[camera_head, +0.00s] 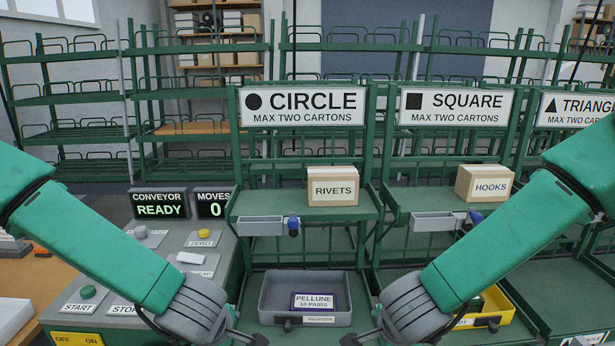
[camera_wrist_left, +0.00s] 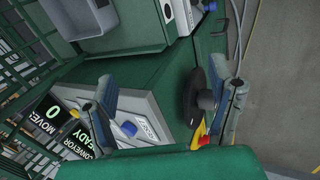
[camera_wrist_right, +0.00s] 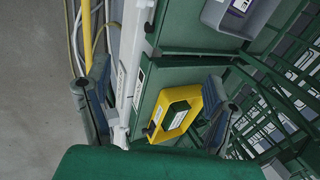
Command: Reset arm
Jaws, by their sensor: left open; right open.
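My left gripper (camera_head: 252,338) enters from the left and sits at the bottom edge of the head view, in front of the control panel's right side; its tips are partly cut off. In the left wrist view its two fingers (camera_wrist_left: 168,92) are spread wide with nothing between them held. My right gripper (camera_head: 352,338) sits at the bottom edge, in front of the grey bin. In the right wrist view its fingers (camera_wrist_right: 158,85) are apart and empty. Both arms slope down and inward, with the hands apart from each other.
The control panel (camera_head: 215,262) stands at left with START and STOP buttons. A grey bin (camera_head: 268,295) holds a PELLUNE pack (camera_head: 315,302). A yellow bin (camera_head: 500,310) is partly behind my right arm. RIVETS (camera_head: 333,187) and HOOKS (camera_head: 484,183) cartons stand on green racks.

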